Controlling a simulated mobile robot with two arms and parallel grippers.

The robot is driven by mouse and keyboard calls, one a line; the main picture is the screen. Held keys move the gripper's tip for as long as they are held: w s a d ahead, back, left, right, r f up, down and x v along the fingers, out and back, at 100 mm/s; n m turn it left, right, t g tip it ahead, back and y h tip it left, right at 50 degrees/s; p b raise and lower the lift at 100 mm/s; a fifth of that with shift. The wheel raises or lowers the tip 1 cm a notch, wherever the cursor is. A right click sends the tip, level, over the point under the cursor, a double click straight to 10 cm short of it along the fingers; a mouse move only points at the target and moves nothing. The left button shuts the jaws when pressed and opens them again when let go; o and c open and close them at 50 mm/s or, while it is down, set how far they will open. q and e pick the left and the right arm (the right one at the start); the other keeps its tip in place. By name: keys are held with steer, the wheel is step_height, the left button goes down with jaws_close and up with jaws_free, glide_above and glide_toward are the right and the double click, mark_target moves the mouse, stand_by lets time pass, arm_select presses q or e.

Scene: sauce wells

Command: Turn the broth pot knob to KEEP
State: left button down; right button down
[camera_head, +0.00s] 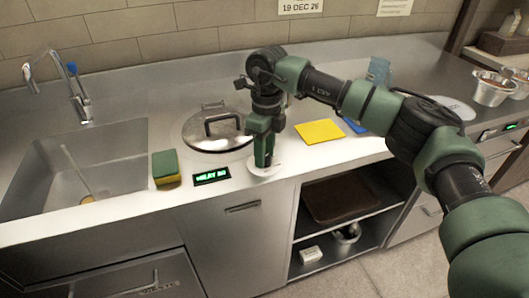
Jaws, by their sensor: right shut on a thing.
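The broth pot's round steel lid (190,134) with its bar handle sits in the counter. A small display (211,176) with green characters, too small to read for sure, is in front of it. A white dial plate (277,168) lies to the right of the display, near the counter's front edge. My right gripper (264,160) points down over the plate, shut on the knob. The gripper hides most of the knob, so I cannot tell its setting. My left gripper is not in view.
A green and yellow sponge (166,167) stands left of the display, beside the sink (88,165). A yellow cloth (320,131) lies right of my gripper, with a blue item (354,126) beside it. Metal bowls (491,90) are at the far right. An open shelf (340,225) is below.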

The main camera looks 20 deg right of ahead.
steer(key=shift+r, duration=0.1)
steer(key=c, duration=1)
jaws_free()
step_height(320, 180, up, 8)
steer(key=shift+w+d+f+b, duration=0.1)
steer(key=shift+w+d+b, duration=0.05)
steer(key=shift+b, duration=0.25)
